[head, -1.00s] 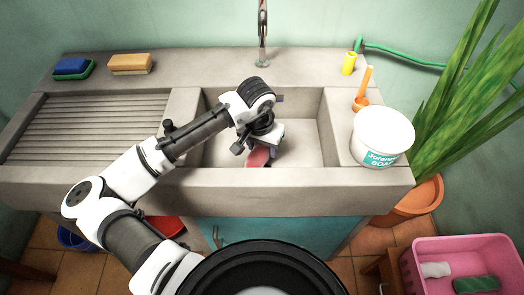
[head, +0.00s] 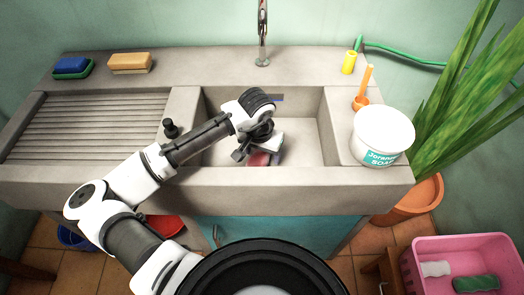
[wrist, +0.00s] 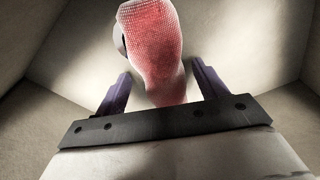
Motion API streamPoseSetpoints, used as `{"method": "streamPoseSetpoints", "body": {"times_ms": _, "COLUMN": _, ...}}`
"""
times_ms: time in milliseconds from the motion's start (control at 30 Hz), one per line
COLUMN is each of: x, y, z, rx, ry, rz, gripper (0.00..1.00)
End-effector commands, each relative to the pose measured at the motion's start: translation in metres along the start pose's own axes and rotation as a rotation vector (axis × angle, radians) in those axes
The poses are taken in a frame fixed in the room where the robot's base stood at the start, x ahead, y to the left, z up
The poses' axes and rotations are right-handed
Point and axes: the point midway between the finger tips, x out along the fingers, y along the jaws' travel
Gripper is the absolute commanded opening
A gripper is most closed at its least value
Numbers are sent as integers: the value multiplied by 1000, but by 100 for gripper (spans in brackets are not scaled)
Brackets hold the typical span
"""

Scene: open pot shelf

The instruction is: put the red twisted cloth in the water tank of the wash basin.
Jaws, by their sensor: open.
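The red twisted cloth (head: 258,159) is inside the water tank (head: 305,150) of the wash basin, near its front wall. My gripper (head: 262,152) is down in the tank over the cloth and hides part of it. In the wrist view the red and whitish cloth (wrist: 152,45) lies between and beyond the two dark purple fingers of my gripper (wrist: 160,88). The fingers are apart, with visible gaps beside the cloth. I cannot tell whether the cloth rests fully on the tank floor.
The ribbed washboard (head: 85,125) is left of the tank. A white soap tub (head: 382,135), an orange brush (head: 362,100) and a yellow cup (head: 349,62) stand on the right ledge. The tap (head: 263,35) rises behind. The tank's right side is clear.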

Motion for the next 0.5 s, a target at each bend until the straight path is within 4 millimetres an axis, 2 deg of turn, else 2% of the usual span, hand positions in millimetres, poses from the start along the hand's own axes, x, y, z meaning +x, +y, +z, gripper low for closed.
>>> {"method": "streamPoseSetpoints", "body": {"times_ms": 167, "x": -8, "y": 0, "z": -1, "rx": 0, "ry": 1, "rz": 0, "gripper": 71}}
{"method": "streamPoseSetpoints", "body": {"times_ms": 233, "x": -17, "y": 0, "z": -1, "rx": 0, "ry": 3, "rz": 0, "gripper": 71}}
{"method": "streamPoseSetpoints", "body": {"times_ms": 500, "x": -74, "y": 0, "z": -1, "rx": 2, "ry": 4, "rz": -1, "gripper": 71}}
